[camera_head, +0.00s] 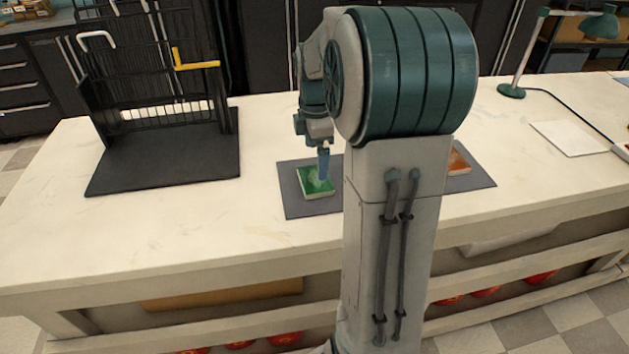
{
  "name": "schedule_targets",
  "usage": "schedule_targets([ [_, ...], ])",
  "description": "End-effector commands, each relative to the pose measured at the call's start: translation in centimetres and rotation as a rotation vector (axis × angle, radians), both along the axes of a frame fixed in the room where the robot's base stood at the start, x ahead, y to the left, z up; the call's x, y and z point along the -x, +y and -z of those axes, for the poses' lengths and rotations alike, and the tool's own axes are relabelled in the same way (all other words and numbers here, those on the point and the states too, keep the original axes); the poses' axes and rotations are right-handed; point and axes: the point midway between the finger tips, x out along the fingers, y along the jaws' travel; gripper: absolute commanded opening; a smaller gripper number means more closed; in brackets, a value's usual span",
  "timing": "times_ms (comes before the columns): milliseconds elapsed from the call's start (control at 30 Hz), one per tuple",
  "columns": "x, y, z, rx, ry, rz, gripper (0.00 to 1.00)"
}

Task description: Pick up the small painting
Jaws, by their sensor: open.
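A small painting (314,184), green with a pale edge, lies flat on a dark grey mat (297,205) on the white table. A second small piece (459,160), orange-brown, lies on the right part of the mat, partly hidden behind my arm. My gripper (323,172) points down over the right side of the green painting. A blue finger shows close above it or touching it; I cannot tell which. The gripper is open, and nothing is seen held. My arm hides the middle of the mat.
A black rack (155,75) with white and yellow hooks stands on a black base (175,160) at the left. A green desk lamp (512,90) and a white sheet (568,138) are at the right. The table (150,240) is clear at front left.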

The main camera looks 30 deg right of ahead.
Motion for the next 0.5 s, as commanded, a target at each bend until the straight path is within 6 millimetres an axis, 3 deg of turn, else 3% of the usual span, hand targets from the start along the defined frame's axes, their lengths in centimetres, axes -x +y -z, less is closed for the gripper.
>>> schedule_targets([
  [267, 0.0, 0.0, 2.3, -0.001, 0.003, 0.001, 1.0],
  [500, -0.1, 0.0, 5.9, -0.002, 0.003, 0.002, 1.0],
])
